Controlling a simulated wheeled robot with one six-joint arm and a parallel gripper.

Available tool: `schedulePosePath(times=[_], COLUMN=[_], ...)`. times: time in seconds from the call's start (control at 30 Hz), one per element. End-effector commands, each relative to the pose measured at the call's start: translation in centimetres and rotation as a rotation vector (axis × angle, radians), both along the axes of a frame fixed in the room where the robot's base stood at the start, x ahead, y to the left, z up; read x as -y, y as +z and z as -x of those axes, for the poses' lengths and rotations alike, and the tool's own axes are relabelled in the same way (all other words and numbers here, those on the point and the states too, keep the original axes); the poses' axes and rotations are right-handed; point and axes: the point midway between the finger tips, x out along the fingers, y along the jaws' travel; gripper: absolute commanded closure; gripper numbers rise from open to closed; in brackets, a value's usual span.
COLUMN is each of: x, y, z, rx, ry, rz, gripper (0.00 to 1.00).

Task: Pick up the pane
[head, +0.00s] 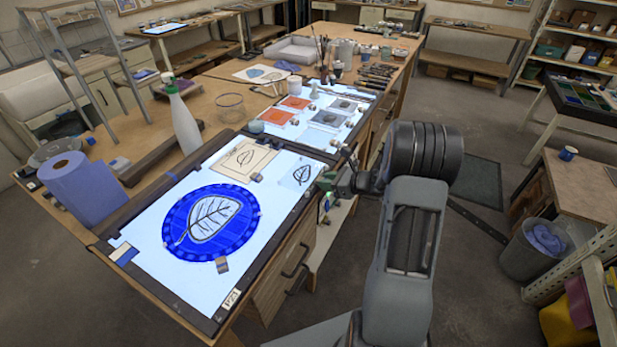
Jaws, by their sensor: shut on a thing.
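A small clear pane (299,174) with a dark painted leaf is at the right edge of the lit light table (160,270). My gripper (324,181) is at the pane's right side, shut on its edge. The fingertips are small and partly hidden by my wrist. I cannot tell whether the pane touches the light table or is just above it. A large round blue pane (180,213) with a pale leaf lies on the light table to the left.
A paper leaf drawing (242,160) lies behind the round pane. A white bottle (184,120), a blue paper roll (80,188) and a glass bowl (230,106) stand along the left side. Coloured tiles (297,103) lie on a second lit panel behind. Open floor is at the right.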

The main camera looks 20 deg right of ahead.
Motion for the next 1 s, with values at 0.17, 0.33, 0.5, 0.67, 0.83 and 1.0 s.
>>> schedulePosePath(times=[0.17,0.33,0.5,0.67,0.83,1.0], x=[0.0,0.0,0.6,1.8,3.3,4.6], y=[0.2,1.3,4.4,7.8,10.0,11.5], z=[0.0,0.0,0.9,3.6,6.8,9.7], rx=[0.001,0.005,0.007,0.007,0.002,0.002], ry=[0.0,0.001,-0.004,-0.005,-0.006,-0.004], rz=[0.0,0.002,0.003,0.004,0.003,0.002], gripper=[1.0,1.0,1.0,1.0,1.0,1.0])
